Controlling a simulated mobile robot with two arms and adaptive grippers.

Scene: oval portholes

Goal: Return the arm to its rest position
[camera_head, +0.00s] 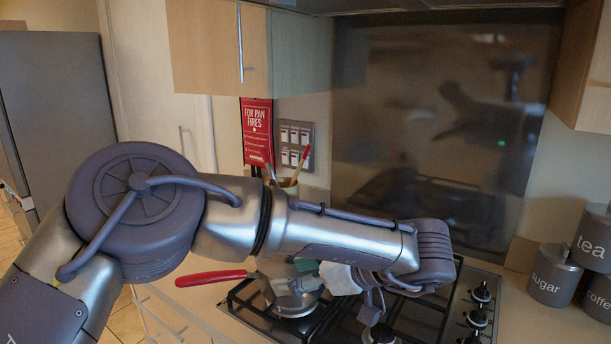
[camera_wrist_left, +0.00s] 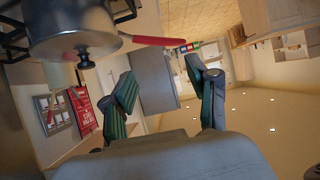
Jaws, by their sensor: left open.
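My left arm reaches across the head view from the left, over the hob. My left gripper (camera_head: 315,274) hangs below the wrist, partly hidden behind the arm. In the left wrist view its two green-padded fingers (camera_wrist_left: 165,98) stand apart with nothing between them. A metal pan (camera_head: 294,300) with a red handle (camera_head: 214,278) is on the hob close below the gripper. The pan (camera_wrist_left: 72,30) also shows in the left wrist view at top left, beside the fingers and not between them. My right gripper is in neither view.
The gas hob (camera_head: 425,315) has knobs at its right. Tea (camera_head: 596,240) and sugar (camera_head: 552,275) canisters stand on the right counter. A utensil pot (camera_head: 289,187) stands by the wall behind my arm. A cupboard (camera_head: 215,50) hangs above; a fridge (camera_head: 55,115) stands at left.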

